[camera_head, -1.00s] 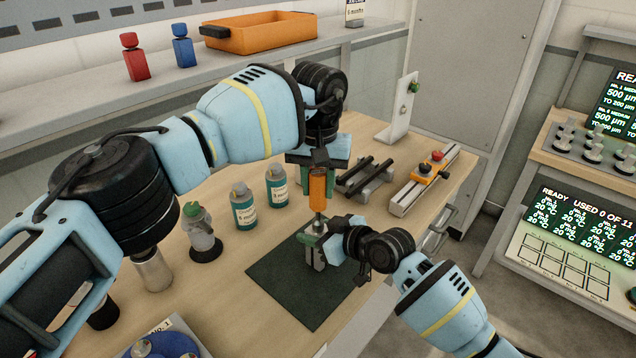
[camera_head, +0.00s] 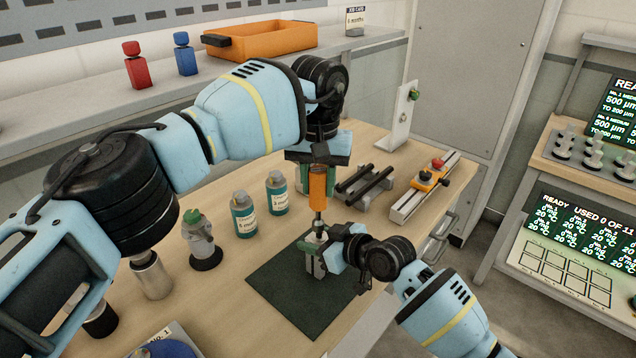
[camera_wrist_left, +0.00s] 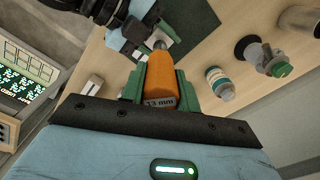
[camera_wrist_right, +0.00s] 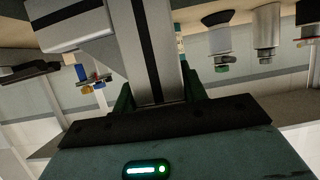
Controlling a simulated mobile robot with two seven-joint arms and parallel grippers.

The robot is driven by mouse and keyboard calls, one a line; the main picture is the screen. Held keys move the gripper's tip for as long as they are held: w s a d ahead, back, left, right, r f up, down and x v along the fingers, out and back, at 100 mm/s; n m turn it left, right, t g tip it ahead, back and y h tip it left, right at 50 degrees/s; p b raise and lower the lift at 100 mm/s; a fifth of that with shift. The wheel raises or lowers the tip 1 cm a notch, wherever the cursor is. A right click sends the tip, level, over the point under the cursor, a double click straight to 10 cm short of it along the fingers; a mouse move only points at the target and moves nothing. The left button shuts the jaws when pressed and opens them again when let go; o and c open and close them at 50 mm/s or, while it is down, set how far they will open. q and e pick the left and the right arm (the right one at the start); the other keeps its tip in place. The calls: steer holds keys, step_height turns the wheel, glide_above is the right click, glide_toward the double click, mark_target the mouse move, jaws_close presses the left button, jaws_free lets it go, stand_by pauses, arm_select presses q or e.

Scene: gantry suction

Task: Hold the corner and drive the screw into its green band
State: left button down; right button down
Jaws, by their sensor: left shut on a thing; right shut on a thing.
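My left gripper (camera_head: 317,178) is shut on an orange screwdriver (camera_head: 317,192), which points down with its shaft over the corner. In the left wrist view the screwdriver (camera_wrist_left: 161,78) bears the mark "13 mm". My right gripper (camera_head: 325,247) is shut on the grey corner (camera_head: 313,267) above the dark mat. The corner fills the middle of the right wrist view (camera_wrist_right: 178,50), with a dark stripe down it. The shaft's lower end is at the corner's top; I cannot tell whether it touches a screw. No green band can be made out.
The dark green mat (camera_head: 290,298) lies on the wooden bench. Two labelled bottles (camera_head: 243,216) (camera_head: 276,194) and a green-capped bottle (camera_head: 198,235) stand left. A black-railed rack (camera_head: 365,186) and an orange slider on a rail (camera_head: 428,182) stand behind right.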

mark_target(319, 169)
arm_select(q)
steer(key=shift+r, duration=1.85)
arm_select(e)
steer(key=shift+s+d+f, duration=0.1)
steer(key=shift+s+f, duration=0.05)
steer(key=shift+f, duration=0.4)
steer(key=c, duration=0.8)
jaws_free()
steer(key=shift+o, duration=0.5)
steer(key=shift+r, duration=0.3)
steer(key=shift+r, duration=0.1)
steer(key=shift+d+r, duration=0.1)
steer(key=shift+d, duration=0.05)
arm_select(q)
steer(key=shift+r, duration=0.1)
arm_select(e)
steer(key=v, duration=1.1)
steer(key=shift+s, duration=0.2)
